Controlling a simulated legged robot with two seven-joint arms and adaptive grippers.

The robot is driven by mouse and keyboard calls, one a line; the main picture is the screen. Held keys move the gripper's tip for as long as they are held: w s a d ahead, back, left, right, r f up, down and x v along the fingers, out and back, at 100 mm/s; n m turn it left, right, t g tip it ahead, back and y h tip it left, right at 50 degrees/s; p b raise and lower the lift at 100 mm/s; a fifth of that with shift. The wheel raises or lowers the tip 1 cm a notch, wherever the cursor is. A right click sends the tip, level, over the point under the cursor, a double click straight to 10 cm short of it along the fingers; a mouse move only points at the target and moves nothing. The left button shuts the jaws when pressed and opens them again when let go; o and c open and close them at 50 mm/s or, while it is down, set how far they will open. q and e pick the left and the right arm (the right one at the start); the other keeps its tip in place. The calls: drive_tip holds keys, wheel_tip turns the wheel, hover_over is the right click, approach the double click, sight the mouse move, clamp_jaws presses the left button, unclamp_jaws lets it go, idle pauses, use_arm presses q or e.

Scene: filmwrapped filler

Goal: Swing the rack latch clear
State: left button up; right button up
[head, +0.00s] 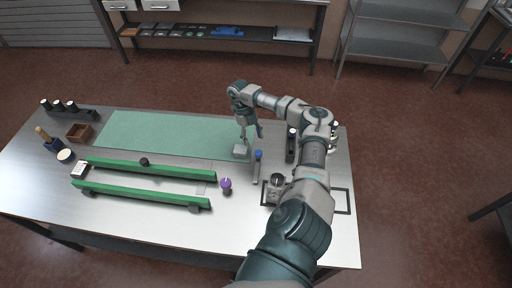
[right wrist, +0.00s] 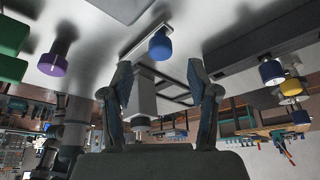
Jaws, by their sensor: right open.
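A short grey bar with a blue knob (head: 258,155), which looks like the latch, is on the steel table right of the green mat. The knob also shows in the right wrist view (right wrist: 160,45), ahead of and between the fingertips. A dark narrow rack (head: 291,148) stands just right of it. My right gripper (head: 250,133) is open and points down, just behind the blue knob. Its fingers (right wrist: 160,78) show apart in the right wrist view, not touching the knob. I cannot tell whether the bar is against the rack. My left gripper is out of view.
A light grey block (head: 241,150) sits beside the bar, on the green mat's (head: 150,130) edge. A purple knob (head: 226,183) stands to the front left. Two green rails (head: 150,170) lie on the left. A black frame (head: 341,199) lies at the right.

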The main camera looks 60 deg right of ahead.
drive_tip(key=v, duration=0.5)
drive_tip(key=shift+w+r, duration=0.1)
drive_tip(key=shift+r, duration=0.05)
idle(0.3)
